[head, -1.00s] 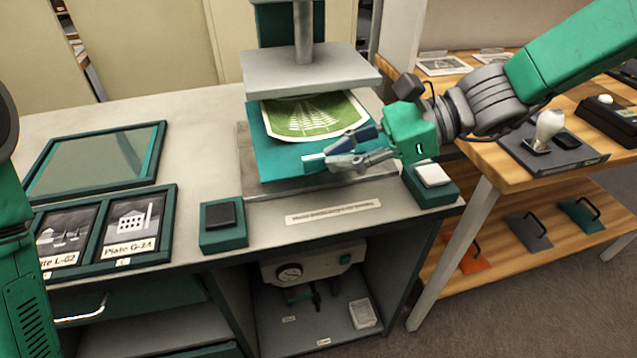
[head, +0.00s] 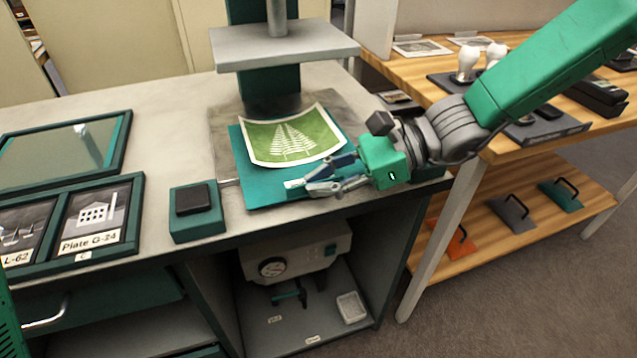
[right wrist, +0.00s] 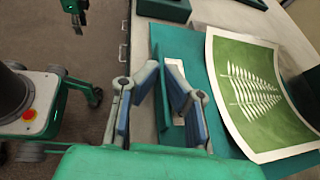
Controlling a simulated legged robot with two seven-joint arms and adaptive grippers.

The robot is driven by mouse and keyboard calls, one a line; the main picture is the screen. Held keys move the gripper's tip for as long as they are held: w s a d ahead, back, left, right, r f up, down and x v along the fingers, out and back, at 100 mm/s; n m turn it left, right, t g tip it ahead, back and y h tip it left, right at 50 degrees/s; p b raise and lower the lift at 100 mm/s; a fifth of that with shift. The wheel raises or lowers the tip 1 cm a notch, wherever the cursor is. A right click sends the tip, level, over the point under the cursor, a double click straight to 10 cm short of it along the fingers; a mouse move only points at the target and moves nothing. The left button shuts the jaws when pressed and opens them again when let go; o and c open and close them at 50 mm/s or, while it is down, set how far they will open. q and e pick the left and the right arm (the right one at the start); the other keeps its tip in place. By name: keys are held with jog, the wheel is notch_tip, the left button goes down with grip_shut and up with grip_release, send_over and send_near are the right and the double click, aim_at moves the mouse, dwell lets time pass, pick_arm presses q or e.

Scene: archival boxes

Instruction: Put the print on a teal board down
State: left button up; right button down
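The teal board (head: 262,192) is in front of the press column, with a green print (head: 290,137) of a white fern lying on it, its edges curling up. Both also show in the right wrist view, the board (right wrist: 203,80) beside my fingers and the print (right wrist: 250,95) further right. My right gripper (head: 318,182) is at the board's near edge. Its fingertips (right wrist: 163,75) close on the board's teal edge strip, by a white label (right wrist: 178,70). Whether the board touches the press bed is hard to tell.
The press's grey plate (head: 285,45) hangs above and behind the board, over its grey bed (head: 222,155). A teal block with a black pad (head: 196,210) stands left of the board. Framed plates (head: 95,220) lie further left. A wooden bench (head: 545,135) is at right.

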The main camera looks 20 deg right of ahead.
jog(key=shift+d+f, duration=0.1)
jog(key=shift+d, duration=0.55)
jog(key=c, duration=1.7)
grip_release()
jog(key=shift+d, duration=0.25)
jog(key=shift+a+r, duration=0.2)
jog(key=shift+a, duration=0.45)
jog(key=shift+d+r, duration=0.2)
jog(key=p+v, duration=0.1)
jog(key=v, duration=0.2)
jog(key=p+v, duration=0.2)
jog(key=v, duration=0.2)
jog(key=p+v, duration=0.1)
jog(key=v, duration=0.2)
jog(key=shift+d+f+p, duration=0.15)
jog(key=shift+d+p, duration=0.15)
jog(key=shift+d, duration=0.2)
jog(key=shift+s+d, duration=0.1)
jog(key=shift+d, duration=0.2)
pick_arm(q)
jog(key=r, duration=0.5)
jog(key=shift+d, duration=0.2)
pick_arm(e)
jog(key=shift+s+r, duration=0.1)
jog(key=shift+r, duration=0.1)
